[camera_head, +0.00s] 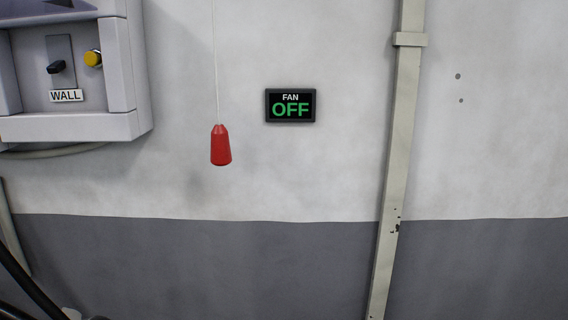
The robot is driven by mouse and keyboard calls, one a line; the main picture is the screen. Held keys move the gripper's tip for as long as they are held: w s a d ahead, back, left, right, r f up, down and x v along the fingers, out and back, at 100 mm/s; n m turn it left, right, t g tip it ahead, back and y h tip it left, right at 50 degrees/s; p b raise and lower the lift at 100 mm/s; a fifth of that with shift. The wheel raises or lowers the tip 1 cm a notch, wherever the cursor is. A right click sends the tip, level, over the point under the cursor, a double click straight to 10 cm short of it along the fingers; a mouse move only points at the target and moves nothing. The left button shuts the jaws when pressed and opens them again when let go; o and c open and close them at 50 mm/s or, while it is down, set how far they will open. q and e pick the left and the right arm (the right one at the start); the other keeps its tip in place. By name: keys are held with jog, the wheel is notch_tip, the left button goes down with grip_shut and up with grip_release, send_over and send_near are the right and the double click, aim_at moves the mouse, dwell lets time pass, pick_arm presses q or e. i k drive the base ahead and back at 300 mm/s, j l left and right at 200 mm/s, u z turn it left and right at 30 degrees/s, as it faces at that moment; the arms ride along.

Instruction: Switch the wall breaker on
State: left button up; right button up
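The wall breaker is a small black lever (56,67) on a grey plate, above a label reading WALL (66,95). It sits inside a light grey box (122,65) on the wall at the upper left. The lever sticks out toward the left; I cannot tell from this which position it is in. A yellow round knob (93,58) is right of the plate. Neither of my grippers shows in the head view.
A red pull handle (220,146) hangs on a thin cord right of the box. A black sign (290,105) reads FAN OFF in green and white. A vertical conduit (398,150) runs down the wall. Dark cables (30,285) cross the lower left corner.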

aim_at(57, 66)
jog(key=j+u, duration=0.1)
jog(key=u, duration=0.25)
jog(key=j+u, duration=0.1)
jog(key=u, duration=0.25)
jog(key=j+u, duration=0.1)
jog(key=u, duration=0.25)
jog(key=k, duration=0.05)
